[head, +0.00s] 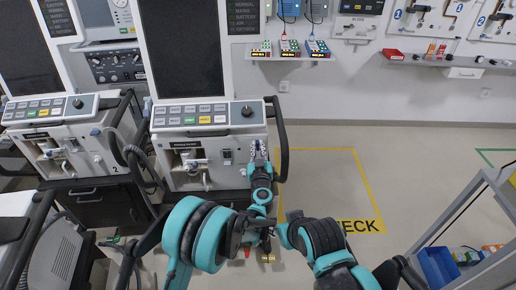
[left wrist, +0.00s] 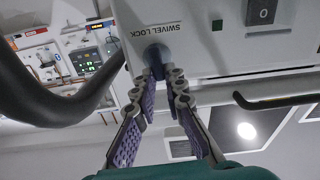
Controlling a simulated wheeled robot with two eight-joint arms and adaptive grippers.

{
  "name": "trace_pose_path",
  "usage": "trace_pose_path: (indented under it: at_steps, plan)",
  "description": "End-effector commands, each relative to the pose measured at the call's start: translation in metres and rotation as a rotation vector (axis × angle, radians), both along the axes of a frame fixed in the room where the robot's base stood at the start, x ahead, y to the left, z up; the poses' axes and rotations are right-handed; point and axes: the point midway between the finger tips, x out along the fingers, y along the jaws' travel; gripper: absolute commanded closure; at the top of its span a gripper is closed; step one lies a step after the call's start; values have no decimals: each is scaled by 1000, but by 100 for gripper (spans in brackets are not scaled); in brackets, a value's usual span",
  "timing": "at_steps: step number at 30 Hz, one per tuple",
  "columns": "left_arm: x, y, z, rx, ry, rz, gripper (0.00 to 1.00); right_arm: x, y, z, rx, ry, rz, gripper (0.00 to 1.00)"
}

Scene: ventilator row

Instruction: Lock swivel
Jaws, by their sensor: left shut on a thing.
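The ventilator (head: 208,153) in the middle of the head view has a row of buttons and a dark knob on its top panel. My left gripper (head: 258,148) is at the right side of its front. In the left wrist view the white front carries an upside-down "SWIVEL LOCK" label (left wrist: 157,30), with a dark blue-grey swivel lock knob (left wrist: 155,54) beside it. My left gripper's fingertips (left wrist: 167,76) are shut on this knob. They partly hide it, and its exact turn cannot be read. My right gripper does not show; only part of that arm is visible.
A second ventilator (head: 65,140) with a hanging hose stands at the left. A dark handle (head: 279,138) rises close to the right of my left gripper. A cart (head: 470,225) stands at the lower right. The yellow-outlined floor area (head: 325,185) is clear.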

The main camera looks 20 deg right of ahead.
Motion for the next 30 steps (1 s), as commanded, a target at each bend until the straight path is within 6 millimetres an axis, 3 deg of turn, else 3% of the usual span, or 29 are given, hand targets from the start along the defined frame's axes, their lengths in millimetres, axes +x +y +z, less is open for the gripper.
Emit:
trace_pose_path:
  at_steps: [30]
  plan:
    - [3, 12, -7, -884, 188, 1, 100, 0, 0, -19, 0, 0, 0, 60]
